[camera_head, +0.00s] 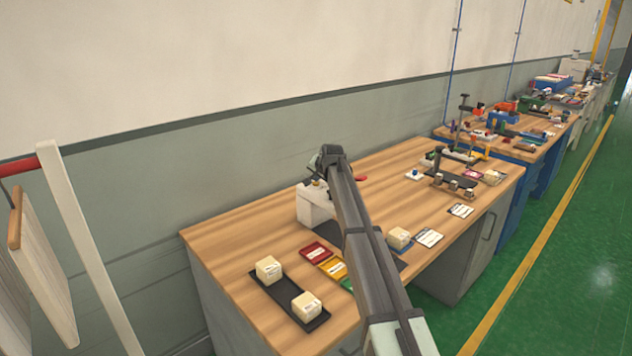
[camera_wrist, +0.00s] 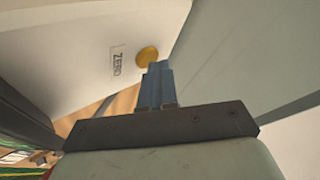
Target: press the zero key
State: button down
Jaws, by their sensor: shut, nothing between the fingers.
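The zero key is a round yellow-gold button (camera_wrist: 147,56) on a white device, beside a printed "ZERO" label (camera_wrist: 118,59) in the wrist view. My gripper (camera_wrist: 158,66) is shut and empty, its blue-grey fingers pointing toward the device. The fingertips appear right beside the key's lower right edge; whether they touch it I cannot tell. In the head view the white device (camera_head: 315,207) stands on the wooden bench, partly covered by my arm. The key and my fingertips cannot be made out there.
On the bench (camera_head: 235,235), a dark tray (camera_head: 279,289) holds two cream blocks in front of the device. Red and yellow cards (camera_head: 330,268) lie beside it, and another cream block (camera_head: 400,238) sits right of my arm. A grey-green wall (camera_head: 150,190) runs close behind.

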aim_at(317, 183)
jog(key=shift+r, duration=1.2)
notch_tip(317, 183, up, 5)
jog(key=shift+f, duration=0.1)
dwell(0.7)
